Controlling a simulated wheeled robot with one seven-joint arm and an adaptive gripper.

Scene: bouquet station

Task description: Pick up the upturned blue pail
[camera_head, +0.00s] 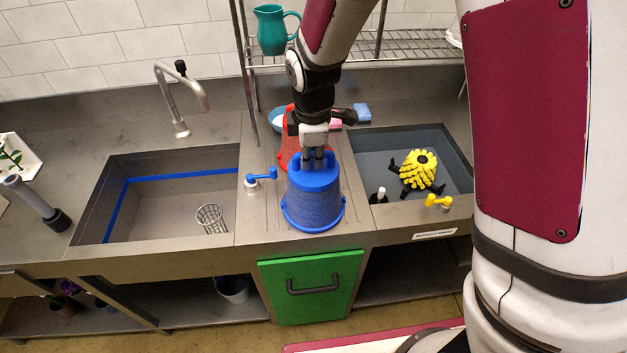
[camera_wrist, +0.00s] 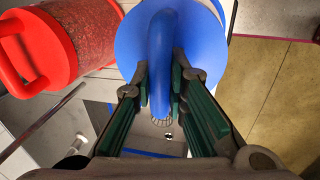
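The upturned blue pail (camera_head: 314,200) stands upright, wide rim down, at the front of the counter strip between two sinks. I cannot tell whether its rim touches the counter. Its base, with a loop handle (camera_wrist: 160,55), faces up. My gripper (camera_head: 318,160) reaches down from above onto this handle. In the wrist view my gripper (camera_wrist: 162,75) has one finger on each side of the handle, both pads close against it, and appears shut on it. The fingers hide part of the handle in the head view.
A red pail (camera_wrist: 38,45) stands just behind the blue one. A blue tap (camera_head: 262,177) is close on its left.

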